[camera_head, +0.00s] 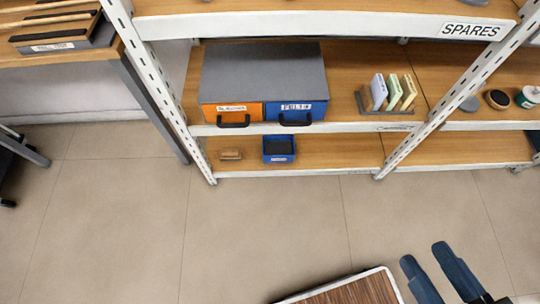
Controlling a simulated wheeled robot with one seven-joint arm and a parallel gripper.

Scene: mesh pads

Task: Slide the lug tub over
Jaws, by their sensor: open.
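A small blue tub (278,159) with a dark inside and a white label on its front sits on the bottom shelf (335,153) of the rack, near the front edge. It looks like the lug tub, but its label is too small to read. My gripper (423,252) is at the lower right, with its two dark blue fingers apart and nothing between them. It is well away from the tub, over the floor side of the rack. Nothing hides the tub's front.
A small tan block (231,155) lies left of the tub. Above are an orange drawer (231,112) and a blue drawer (296,111). White rack posts (430,122) flank the bay. A wood-topped surface (350,292) with a white rim is beside my gripper. The floor between is clear.

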